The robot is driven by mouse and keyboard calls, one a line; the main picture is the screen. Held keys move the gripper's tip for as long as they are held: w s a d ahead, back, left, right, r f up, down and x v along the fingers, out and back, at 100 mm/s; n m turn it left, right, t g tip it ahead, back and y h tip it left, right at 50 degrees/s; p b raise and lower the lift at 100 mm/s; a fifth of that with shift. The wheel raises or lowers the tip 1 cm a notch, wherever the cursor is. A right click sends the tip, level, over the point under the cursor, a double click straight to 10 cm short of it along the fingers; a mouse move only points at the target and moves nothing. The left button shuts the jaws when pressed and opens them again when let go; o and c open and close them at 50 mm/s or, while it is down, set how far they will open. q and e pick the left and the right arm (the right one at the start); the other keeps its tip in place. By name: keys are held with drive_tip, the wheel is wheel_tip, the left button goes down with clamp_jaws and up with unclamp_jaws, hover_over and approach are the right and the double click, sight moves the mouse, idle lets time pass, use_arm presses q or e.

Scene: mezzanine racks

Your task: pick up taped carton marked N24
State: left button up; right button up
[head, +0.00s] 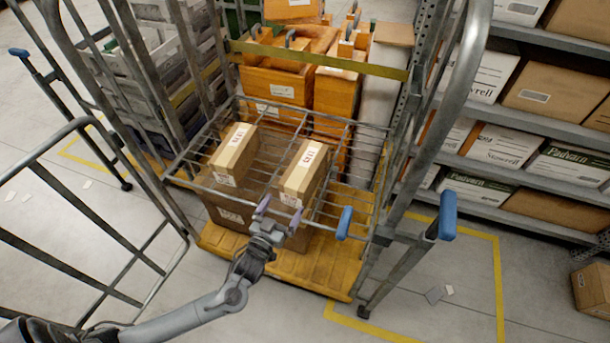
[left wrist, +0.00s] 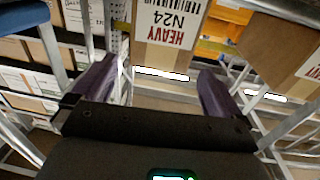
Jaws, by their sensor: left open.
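The taped carton marked N24 (head: 304,168) is a brown box with pale tape and a white label. It sits on the wire shelf (head: 345,128) of a roll cage, right of a similar carton (head: 234,150). In the left wrist view the N24 carton (left wrist: 172,30) shows its label upside down, reading "HEAVY N24". My left gripper (head: 279,211) is open and empty at the shelf's front edge, just short of the carton's near end. Its purple fingers (left wrist: 158,68) are spread, with the carton beyond and between them. My right gripper does not show.
A larger brown box (head: 228,214) stands beneath the shelf on the yellow base (head: 325,272). A blue handle (head: 345,222) sits close right of my gripper. Cage posts rise on both sides. Orange bins (head: 340,92) stand behind, and racks of cartons (head: 493,146) at right.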

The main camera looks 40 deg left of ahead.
sight(291, 192)
use_arm(q)
drive_tip(key=shift+w+a+f, duration=0.1)
drive_tip(key=shift+w+a, duration=0.1)
drive_tip(key=shift+w, duration=0.45)
drive_tip(key=shift+b+x, duration=0.8)
drive_tip(key=shift+x, duration=1.45)
drive_tip(key=shift+s, duration=0.1)
drive_tip(key=c, duration=1.7)
drive_tip(key=shift+r, duration=0.3)
